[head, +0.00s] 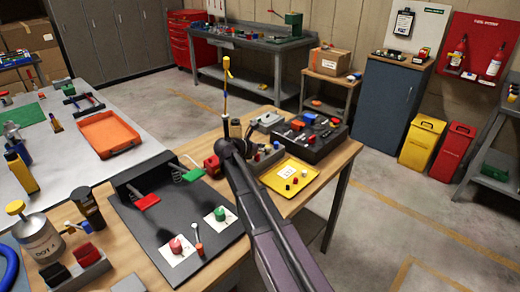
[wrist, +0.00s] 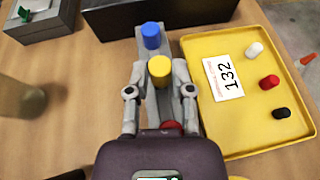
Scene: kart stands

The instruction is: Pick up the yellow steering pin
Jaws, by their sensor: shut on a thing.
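The yellow steering pin (wrist: 159,70) stands upright between my fingertips in the wrist view, its round top facing the camera. My gripper (wrist: 160,74) is shut on it from both sides. Under it is a grey holder (wrist: 150,102), with a blue pin (wrist: 151,36) at the far end and a red pin (wrist: 171,127) partly hidden by my gripper at the near end. I cannot tell whether the yellow pin's lower end is still in the holder. In the head view my arm hides most of the gripper and the pin.
A yellow tray (head: 272,181) with a white label and several small pins lies right of the holder. It also shows in the wrist view (wrist: 238,134). A black box (head: 318,151) stands behind. A dark board (head: 150,232) lies to the left on the wooden bench.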

